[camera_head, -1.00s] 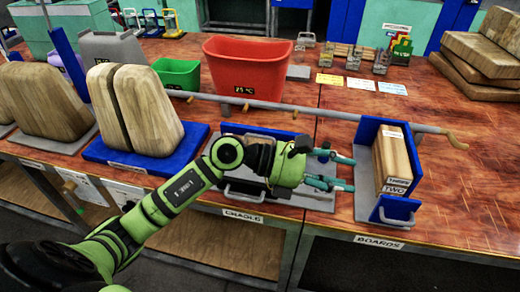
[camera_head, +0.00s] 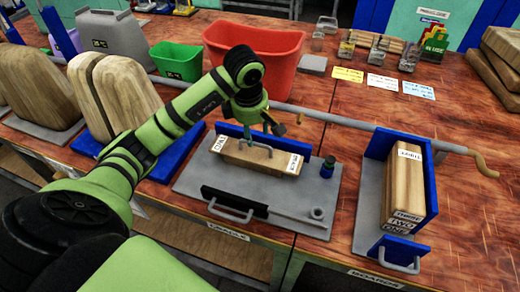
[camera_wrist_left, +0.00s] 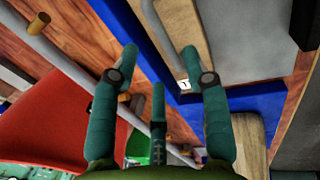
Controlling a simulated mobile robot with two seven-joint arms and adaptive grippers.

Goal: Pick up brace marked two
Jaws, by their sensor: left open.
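A wooden brace block (camera_head: 250,156) with a metal handle on top lies in the grey cradle (camera_head: 190,187), against its blue back wall. White labels are on both ends; I cannot read their words surely. My left gripper (camera_head: 265,126) points down just above the block near its handle, with nothing in it. In the left wrist view my gripper's fingers (camera_wrist_left: 160,55) are spread apart, with the block (camera_wrist_left: 182,25) beyond them. Whether a finger touches the handle I cannot tell. My right gripper is not in view.
A blue holder (camera_head: 398,248) with upright labelled boards (camera_head: 403,185) stands right of the cradle. A metal rail (camera_head: 345,120) runs behind both. A red bin (camera_head: 285,62), a green bin (camera_head: 180,62) and tall wooden pads (camera_head: 135,92) stand behind and left.

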